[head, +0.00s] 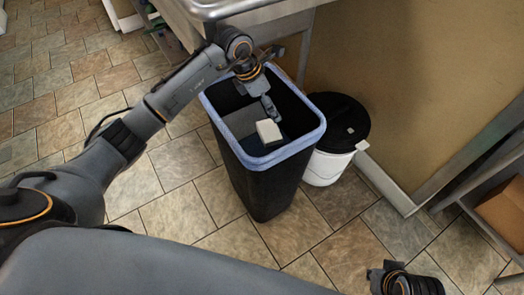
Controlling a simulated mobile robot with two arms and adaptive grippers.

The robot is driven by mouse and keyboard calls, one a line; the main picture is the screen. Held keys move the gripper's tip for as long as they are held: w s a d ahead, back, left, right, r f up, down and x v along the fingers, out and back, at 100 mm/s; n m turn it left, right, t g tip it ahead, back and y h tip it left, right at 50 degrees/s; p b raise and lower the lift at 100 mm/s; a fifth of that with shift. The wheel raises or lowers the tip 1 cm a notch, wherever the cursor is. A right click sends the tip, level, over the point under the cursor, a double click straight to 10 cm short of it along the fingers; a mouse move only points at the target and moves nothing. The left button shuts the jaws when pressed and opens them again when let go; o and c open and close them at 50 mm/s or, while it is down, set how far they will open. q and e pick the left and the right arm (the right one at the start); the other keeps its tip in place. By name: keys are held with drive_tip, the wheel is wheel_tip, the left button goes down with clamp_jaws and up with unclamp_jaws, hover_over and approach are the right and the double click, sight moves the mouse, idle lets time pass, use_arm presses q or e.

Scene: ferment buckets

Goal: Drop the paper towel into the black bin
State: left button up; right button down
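The black bin (262,185) stands on the tiled floor with a blue liner folded over its rim. My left gripper (271,112) reaches down over the bin's opening from the upper left. The paper towel (268,131), a small white block, shows against the bin's inside just below the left fingertips. From this angle I cannot tell whether the fingers grip it or it is apart from them. Part of my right arm's end (402,280) shows at the bottom edge, away from the bin; its fingers are not clear.
A white bucket (327,168) with a black lid (340,120) stands close to the bin's right side. A metal table (235,8) overhangs behind the bin. A tan panel (410,85) and a metal shelf frame are at right. Floor at left is open.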

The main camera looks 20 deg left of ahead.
use_arm(q)
drive_tip(key=v, duration=1.2)
drive_tip(key=shift+f, duration=0.1)
idle(0.4)
